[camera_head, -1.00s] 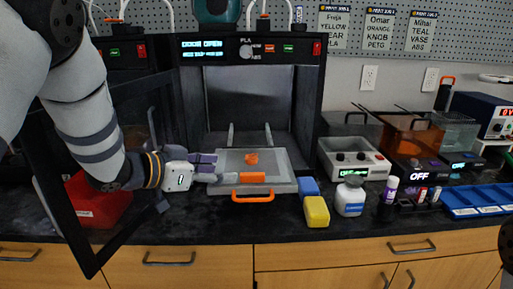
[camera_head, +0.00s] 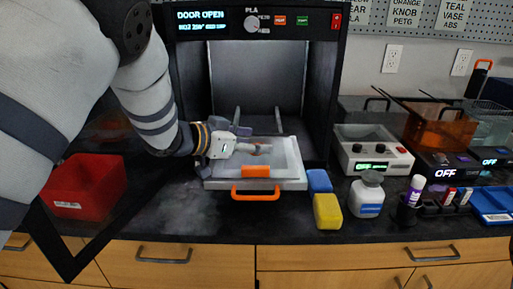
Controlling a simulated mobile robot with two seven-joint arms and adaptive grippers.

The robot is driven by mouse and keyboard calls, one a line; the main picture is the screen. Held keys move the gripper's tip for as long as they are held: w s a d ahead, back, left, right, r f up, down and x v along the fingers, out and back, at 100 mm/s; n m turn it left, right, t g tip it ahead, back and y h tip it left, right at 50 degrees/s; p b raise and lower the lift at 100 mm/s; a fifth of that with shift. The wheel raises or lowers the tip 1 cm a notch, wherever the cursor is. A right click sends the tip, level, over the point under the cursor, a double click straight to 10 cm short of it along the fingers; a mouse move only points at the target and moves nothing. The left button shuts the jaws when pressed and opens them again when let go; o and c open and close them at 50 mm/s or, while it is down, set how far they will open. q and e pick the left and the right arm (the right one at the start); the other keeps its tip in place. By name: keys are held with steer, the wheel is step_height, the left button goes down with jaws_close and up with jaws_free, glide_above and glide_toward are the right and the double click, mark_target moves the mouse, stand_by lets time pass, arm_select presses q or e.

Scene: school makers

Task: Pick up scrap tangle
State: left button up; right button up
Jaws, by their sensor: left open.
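My right gripper is not in view.
A yellow block (camera_head: 327,211), blue block (camera_head: 319,181) and white jar (camera_head: 367,194) stand to the right. A red bin (camera_head: 82,186) stands left, behind the open door's frame.

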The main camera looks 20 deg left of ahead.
arm_select(q)
steer(key=c, duration=0.8)
steer(key=shift+r, duration=0.15)
